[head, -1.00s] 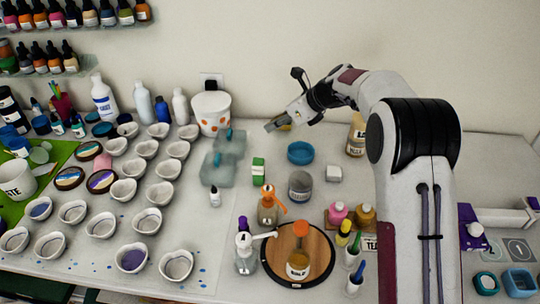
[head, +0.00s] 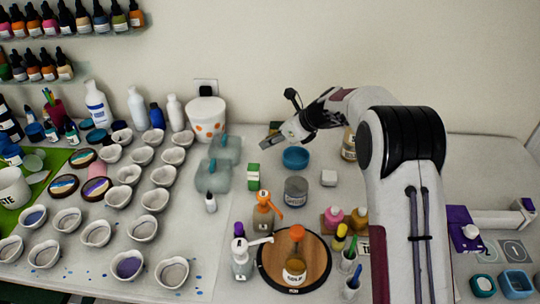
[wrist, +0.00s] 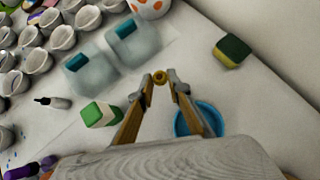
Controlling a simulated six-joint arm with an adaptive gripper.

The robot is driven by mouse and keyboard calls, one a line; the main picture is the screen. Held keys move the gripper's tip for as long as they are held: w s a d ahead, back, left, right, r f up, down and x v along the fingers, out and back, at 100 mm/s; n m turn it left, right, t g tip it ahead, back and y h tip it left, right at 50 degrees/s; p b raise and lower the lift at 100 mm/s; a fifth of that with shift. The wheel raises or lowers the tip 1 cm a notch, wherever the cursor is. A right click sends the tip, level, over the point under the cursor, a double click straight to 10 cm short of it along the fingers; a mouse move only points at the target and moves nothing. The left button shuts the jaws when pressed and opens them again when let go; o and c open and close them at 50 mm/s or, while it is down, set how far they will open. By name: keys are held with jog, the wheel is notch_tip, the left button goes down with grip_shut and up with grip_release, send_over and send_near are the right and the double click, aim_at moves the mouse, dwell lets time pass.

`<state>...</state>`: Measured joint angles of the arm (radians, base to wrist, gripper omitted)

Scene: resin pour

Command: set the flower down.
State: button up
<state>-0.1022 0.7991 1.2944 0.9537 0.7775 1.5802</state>
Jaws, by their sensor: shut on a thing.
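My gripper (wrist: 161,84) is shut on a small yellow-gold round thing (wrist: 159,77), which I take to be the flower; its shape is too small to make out. It sits between the fingertips in the wrist view. In the head view my gripper (head: 266,144) is above the back middle of the table, between the translucent moulds and the blue bowl. The flower cannot be made out there. How high the fingertips are above the table is hard to tell.
A blue bowl (wrist: 198,118) is close right of the fingers, a green-and-white box (wrist: 100,113) left. Translucent moulds (head: 213,175) with teal pieces lie left. A green-and-yellow sponge (wrist: 232,50) lies behind. A grey cup (head: 296,191) stands in front. Bare table shows between them.

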jog(key=shift+f, duration=0.35)
jog(key=shift+f, duration=2.5)
jog(key=shift+f, duration=0.1)
jog(key=o, duration=0.7)
